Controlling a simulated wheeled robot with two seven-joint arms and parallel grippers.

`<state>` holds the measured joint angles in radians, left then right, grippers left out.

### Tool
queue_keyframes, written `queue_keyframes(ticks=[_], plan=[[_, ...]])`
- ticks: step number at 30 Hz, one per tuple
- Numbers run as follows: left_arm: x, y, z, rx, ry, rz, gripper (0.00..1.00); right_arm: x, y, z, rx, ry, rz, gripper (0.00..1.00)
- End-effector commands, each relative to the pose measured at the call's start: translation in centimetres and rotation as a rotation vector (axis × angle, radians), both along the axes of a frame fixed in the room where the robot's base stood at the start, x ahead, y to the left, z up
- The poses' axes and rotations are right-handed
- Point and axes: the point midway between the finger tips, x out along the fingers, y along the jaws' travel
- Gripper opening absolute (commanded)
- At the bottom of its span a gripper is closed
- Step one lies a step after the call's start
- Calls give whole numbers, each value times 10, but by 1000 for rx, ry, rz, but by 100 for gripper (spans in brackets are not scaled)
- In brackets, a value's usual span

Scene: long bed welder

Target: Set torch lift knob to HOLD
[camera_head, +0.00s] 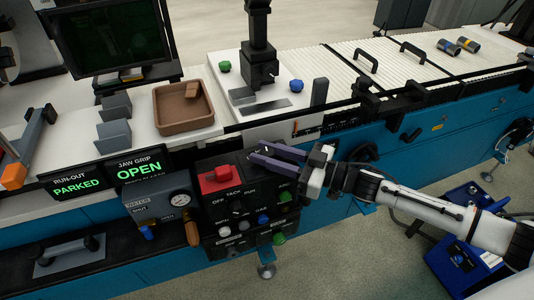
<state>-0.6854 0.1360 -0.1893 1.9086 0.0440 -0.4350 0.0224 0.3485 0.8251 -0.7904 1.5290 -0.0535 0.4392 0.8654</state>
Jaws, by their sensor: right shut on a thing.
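A black control box (225,233) stands at the front of the welder, with a red button block (221,178) and several small knobs on its face. My right gripper (258,153) reaches in from the right to the top of this box. Its two purple-grey fingers are shut on a small knob, taken to be the torch lift knob. The fingers mostly hide the knob. Its setting and any HOLD mark cannot be read. A black rotary selector (238,208) sits lower on the face. My left gripper is not in view.
Displays read PARKED (76,187) and OPEN (139,171). A gauge panel (162,205) adjoins the box on the left. A brown tray (184,108) lies on the bench behind. The torch column (260,50) rises behind my right gripper. A blue case (465,235) is at lower right.

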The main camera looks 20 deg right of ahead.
Motion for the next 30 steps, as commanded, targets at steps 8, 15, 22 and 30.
queue_keyframes(ticks=[8,15,22,30], plan=[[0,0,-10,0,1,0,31,2,-1,0,-1,-3,120,5],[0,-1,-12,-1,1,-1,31,1,-1,0,0,-1,157,5],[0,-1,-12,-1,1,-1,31,1,0,0,0,-1,161,5],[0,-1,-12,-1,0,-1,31,1,0,0,0,-1,160,46]])
